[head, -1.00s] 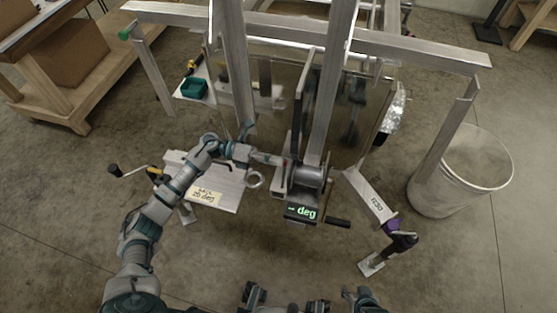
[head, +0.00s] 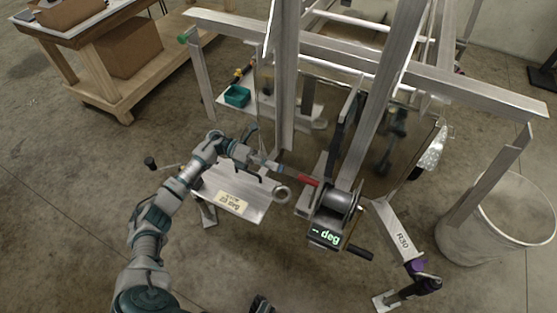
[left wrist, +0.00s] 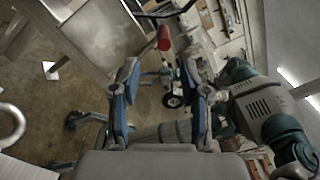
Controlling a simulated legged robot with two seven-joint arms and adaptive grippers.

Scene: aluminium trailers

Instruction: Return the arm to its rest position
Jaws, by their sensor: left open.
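My left arm (head: 160,215) reaches in from the left in the head view, bent at the elbow. My left gripper (head: 270,164) is above the pale plate with the yellow label, left of the winch (head: 338,200). In the left wrist view its two blue fingers (left wrist: 160,98) stand apart with nothing held between them. A red handle (head: 300,179) lies just beyond the fingertips, beside the winch. It also shows ahead of the fingers in the left wrist view (left wrist: 164,38), apart from them. My right gripper is not in view.
The aluminium trailer frame (head: 350,55) fills the middle and right. A metal ring (head: 282,193) sits beside the labelled plate (head: 222,188). A pale bin (head: 470,245) stands right. A wooden bench (head: 95,65) is at back left.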

